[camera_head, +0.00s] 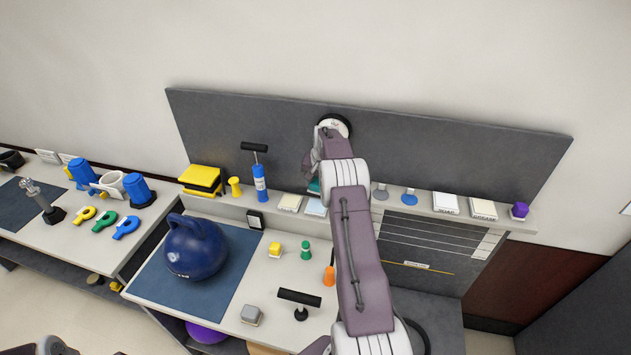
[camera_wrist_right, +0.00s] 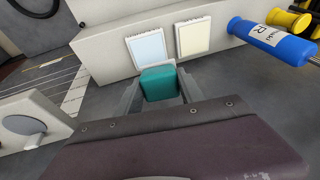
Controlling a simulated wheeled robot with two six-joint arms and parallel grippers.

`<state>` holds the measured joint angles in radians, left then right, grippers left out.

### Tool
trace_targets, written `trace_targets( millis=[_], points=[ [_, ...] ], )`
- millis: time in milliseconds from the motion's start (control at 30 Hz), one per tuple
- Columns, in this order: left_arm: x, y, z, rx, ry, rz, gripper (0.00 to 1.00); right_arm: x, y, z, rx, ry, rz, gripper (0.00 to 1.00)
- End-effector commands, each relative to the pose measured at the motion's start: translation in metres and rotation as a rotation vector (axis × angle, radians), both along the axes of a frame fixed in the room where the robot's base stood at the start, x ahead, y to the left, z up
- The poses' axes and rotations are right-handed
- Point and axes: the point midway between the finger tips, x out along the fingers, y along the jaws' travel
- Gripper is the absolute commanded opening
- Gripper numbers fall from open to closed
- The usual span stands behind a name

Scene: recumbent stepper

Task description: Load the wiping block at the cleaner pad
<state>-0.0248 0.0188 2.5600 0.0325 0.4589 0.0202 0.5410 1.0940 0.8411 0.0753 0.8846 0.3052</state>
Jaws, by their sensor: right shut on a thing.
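A teal wiping block (camera_wrist_right: 158,82) is between the two fingers of my right gripper (camera_wrist_right: 160,90), which is shut on it. In the head view only a bit of the block's teal (camera_head: 313,186) shows beside my arm, and the right gripper (camera_head: 314,165) is partly hidden. A light blue pad (camera_wrist_right: 165,48) lies just beyond the block in the wrist view, with a cream pad (camera_wrist_right: 194,37) beside it. Both also show on the shelf in the head view, the cream one (camera_head: 290,202) left of the blue one (camera_head: 315,207). I cannot tell whether block and pad touch. My left gripper is not seen.
Grey and blue discs (camera_head: 409,198) and white label cards (camera_head: 445,203) are to the right. A grey panel (camera_head: 450,150) rises behind the shelf. A blue kettlebell (camera_head: 195,247) sits in front.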

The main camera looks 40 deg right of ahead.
Motion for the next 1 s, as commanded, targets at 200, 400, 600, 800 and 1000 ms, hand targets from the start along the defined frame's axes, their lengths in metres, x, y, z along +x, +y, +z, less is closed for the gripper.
trace_targets(
  millis=[200,400,600,800,1000],
  points=[
    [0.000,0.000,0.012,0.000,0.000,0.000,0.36,-0.005,-0.001,-0.002,-0.009,-0.021,-0.007,0.13],
    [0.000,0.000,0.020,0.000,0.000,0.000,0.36,-0.008,-0.002,-0.001,-0.018,-0.046,-0.011,0.13],
    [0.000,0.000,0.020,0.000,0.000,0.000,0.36,-0.009,-0.003,-0.002,-0.027,-0.068,-0.012,0.13],
    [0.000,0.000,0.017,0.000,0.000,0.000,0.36,-0.009,-0.003,-0.006,-0.027,-0.068,-0.012,0.13],
    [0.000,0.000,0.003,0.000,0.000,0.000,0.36,-0.009,-0.003,-0.025,-0.026,-0.067,-0.012,0.13]
  ],
)
